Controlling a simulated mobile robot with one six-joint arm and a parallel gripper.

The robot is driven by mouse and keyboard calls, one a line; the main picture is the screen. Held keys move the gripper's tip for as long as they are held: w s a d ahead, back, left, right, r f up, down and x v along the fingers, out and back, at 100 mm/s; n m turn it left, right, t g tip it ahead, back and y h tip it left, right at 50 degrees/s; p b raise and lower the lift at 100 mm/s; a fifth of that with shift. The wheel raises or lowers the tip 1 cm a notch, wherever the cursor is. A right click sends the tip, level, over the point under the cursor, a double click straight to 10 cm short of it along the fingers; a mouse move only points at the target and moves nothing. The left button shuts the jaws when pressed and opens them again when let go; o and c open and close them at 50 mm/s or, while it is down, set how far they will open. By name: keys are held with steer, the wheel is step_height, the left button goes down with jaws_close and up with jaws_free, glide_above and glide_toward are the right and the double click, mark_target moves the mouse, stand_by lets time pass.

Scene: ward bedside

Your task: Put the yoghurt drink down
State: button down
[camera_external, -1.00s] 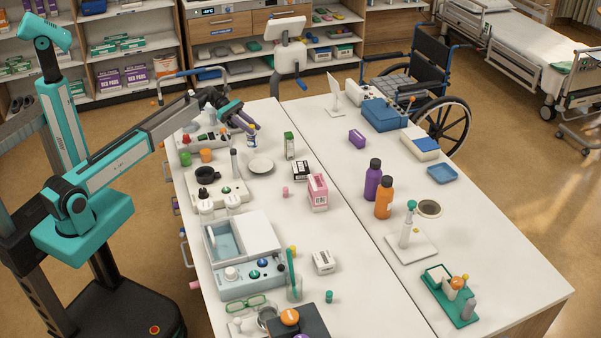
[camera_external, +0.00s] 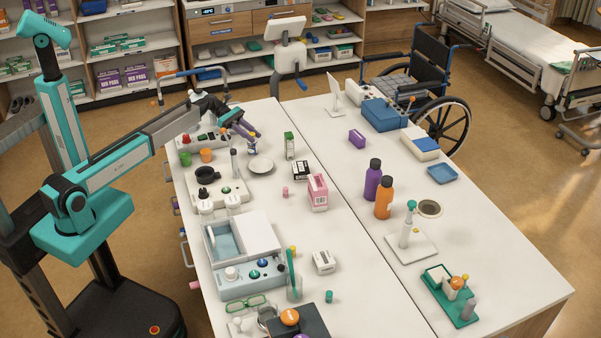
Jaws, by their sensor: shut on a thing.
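A small white and blue bottle, which looks like the yoghurt drink (camera_external: 251,146), is at the far left part of the white table, just behind the white plate. My gripper (camera_external: 248,134) is over it from the upper left, with its fingers closed around its upper part. The fingers hide the top of the bottle. The bottle looks about upright, low over the table; I cannot tell whether its base touches the surface.
A white plate (camera_external: 261,166) lies just in front of the bottle, and a green and white carton (camera_external: 289,146) stands to the right. A device (camera_external: 200,143), a green cup (camera_external: 185,159) and an orange cup (camera_external: 206,155) are to the left. Bare table (camera_external: 325,140) lies further right.

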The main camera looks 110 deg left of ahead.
steer(key=c, duration=1.4)
jaws_free()
steer(key=shift+c, duration=0.2)
steer(key=shift+r, duration=0.1)
steer(key=b+v, duration=0.2)
steer(key=v, duration=1)
